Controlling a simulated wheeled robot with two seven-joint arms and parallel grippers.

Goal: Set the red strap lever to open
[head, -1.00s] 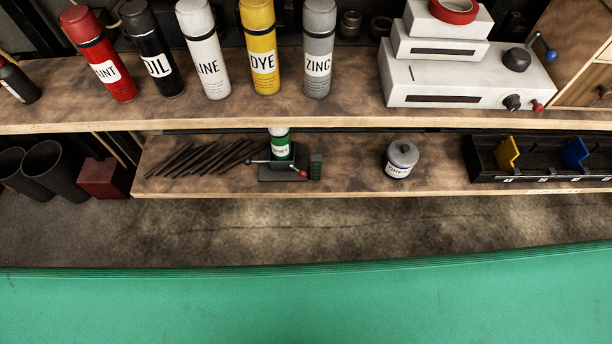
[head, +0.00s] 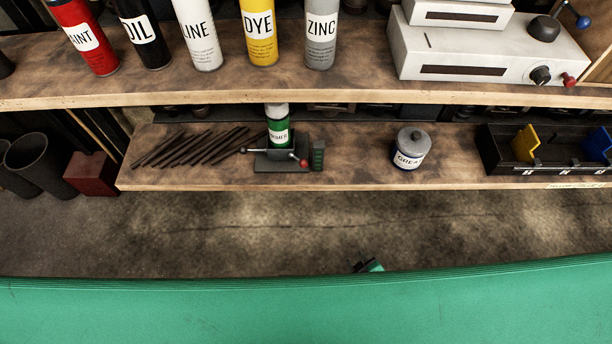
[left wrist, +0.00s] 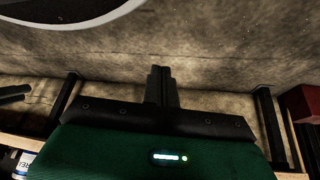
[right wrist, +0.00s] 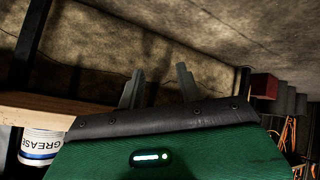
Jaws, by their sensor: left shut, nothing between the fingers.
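On the lower shelf, a dark clamp stand (head: 270,166) holds a green and white can (head: 278,130). A thin bar with a red end knob (head: 303,163) sticks out at its front right; I take this for the red strap lever, but its set position is too small to tell. My right gripper (right wrist: 159,70) has its fingers apart and empty; part of it shows in the head view (head: 370,266), low over the floor, well apart from the stand. My left gripper (left wrist: 162,85) has its fingers together with nothing between, and is outside the head view.
Dark rods (head: 195,146) lie left of the stand. A grease tin (head: 410,148) and a black bin tray (head: 545,168) are to the right. The upper shelf (head: 200,88) overhangs behind with spray cans and a white machine (head: 490,52). A green surface (head: 300,310) fills the foreground.

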